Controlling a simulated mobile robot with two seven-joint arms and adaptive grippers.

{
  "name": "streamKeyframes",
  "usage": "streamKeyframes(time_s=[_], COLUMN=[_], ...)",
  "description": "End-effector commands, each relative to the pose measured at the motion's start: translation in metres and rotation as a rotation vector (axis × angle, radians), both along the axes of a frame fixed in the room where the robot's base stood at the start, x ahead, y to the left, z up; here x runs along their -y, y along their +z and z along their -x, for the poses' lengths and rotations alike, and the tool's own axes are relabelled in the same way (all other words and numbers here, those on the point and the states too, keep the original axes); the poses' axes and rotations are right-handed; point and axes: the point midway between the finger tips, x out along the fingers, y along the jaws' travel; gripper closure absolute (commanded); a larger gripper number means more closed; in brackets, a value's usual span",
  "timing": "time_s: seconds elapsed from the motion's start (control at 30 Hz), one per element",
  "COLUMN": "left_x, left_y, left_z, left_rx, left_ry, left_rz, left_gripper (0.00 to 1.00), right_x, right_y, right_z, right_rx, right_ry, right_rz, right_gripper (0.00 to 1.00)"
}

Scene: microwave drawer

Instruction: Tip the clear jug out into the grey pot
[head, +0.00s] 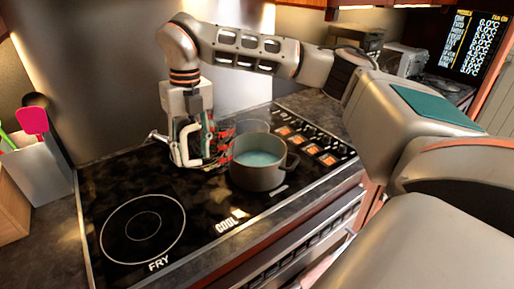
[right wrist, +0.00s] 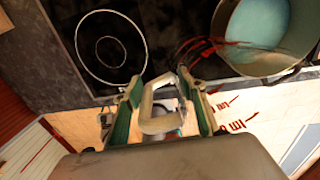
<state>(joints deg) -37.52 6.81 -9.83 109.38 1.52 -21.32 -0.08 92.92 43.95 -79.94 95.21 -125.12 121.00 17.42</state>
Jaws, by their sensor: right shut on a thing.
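The grey pot (head: 258,177) stands on the black cooktop with teal liquid inside. It also shows at the upper right of the right wrist view (right wrist: 243,62). The clear jug (head: 226,143) has red markings and a pale handle (right wrist: 158,105). My right gripper (head: 192,135), also in the right wrist view (right wrist: 160,92), is shut on that handle, to the left of the pot. The jug's body is next to the pot's left side and hard to see through; I cannot tell its exact tilt or contents. My left gripper is not in view.
The cooktop (head: 190,245) has a clear ring zone marked FRY at the front left. A utensil holder (head: 37,170) with a pink spatula (head: 34,122) stands at the left. Orange-lit control squares (head: 305,145) lie right of the pot. The wall is close behind.

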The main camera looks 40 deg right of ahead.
Motion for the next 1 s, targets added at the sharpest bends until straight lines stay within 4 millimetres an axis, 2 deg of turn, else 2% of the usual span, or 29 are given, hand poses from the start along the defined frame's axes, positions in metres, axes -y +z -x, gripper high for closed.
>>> streamKeyframes(time_s=[0.27,0.7,1.0], left_x=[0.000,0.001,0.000], left_y=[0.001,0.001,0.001], left_z=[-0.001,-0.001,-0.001], left_rx=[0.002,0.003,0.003], left_ry=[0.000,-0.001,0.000], left_rz=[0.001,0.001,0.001], left_gripper=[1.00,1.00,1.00], right_x=[0.002,0.001,0.001], right_y=[0.002,0.038,0.040], right_z=[0.000,-0.001,0.000], right_rx=[-0.001,0.001,-0.001], right_ry=[-0.004,-0.003,-0.003], right_rz=[-0.006,-0.008,-0.008], right_gripper=[1.00,1.00,1.00])
